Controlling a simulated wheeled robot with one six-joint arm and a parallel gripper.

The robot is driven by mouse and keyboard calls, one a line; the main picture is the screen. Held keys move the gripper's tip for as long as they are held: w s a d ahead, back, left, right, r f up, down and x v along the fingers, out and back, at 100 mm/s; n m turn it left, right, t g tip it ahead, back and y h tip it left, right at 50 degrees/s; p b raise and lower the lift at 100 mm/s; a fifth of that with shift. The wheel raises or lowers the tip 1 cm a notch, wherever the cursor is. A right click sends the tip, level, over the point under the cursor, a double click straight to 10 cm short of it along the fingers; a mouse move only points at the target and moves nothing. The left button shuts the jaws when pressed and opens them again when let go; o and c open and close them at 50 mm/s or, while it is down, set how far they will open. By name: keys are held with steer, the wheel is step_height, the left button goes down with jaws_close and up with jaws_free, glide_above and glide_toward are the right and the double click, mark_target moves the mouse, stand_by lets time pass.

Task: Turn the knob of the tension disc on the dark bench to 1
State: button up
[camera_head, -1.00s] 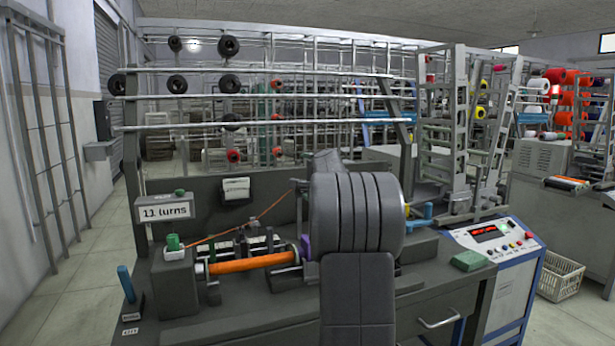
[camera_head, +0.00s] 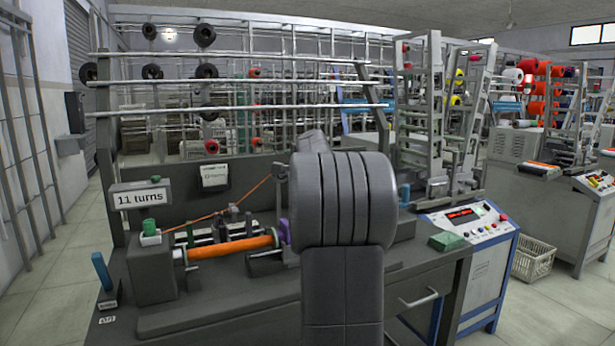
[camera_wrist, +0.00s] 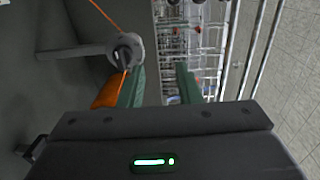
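In the wrist view a round grey disc with a dark knob (camera_wrist: 124,51) in its middle, apparently the tension disc, stands on a grey bar. An orange thread runs to it. I cannot read the knob's setting or any numbers. My gripper (camera_wrist: 161,80) shows two green fingers, apart with nothing between them; the left finger is close beside the disc in the picture, and contact cannot be told. In the head view my arm hides the gripper and probably the disc. The dark bench (camera_head: 220,315) carries an orange-wound bobbin (camera_head: 232,246) and the thread (camera_head: 250,192) rising behind my arm.
On the bench stand an "11 turns" sign (camera_head: 141,197), a blue peg (camera_head: 102,271) and a green block (camera_head: 449,242). A control box (camera_head: 470,218) with a red display adjoins the bench at right. A white basket (camera_head: 534,260) is on the floor. Thread racks fill the back.

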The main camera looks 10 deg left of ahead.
steer(key=f+b+v, duration=0.1)
steer(key=b+v, duration=0.4)
steer(key=v, duration=0.6)
steer(key=shift+s+d, duration=0.15)
steer(key=shift+s, duration=0.25)
stand_by(0.3)
steer(key=shift+f, duration=0.1)
steer(key=shift+d, duration=0.1)
stand_by(0.3)
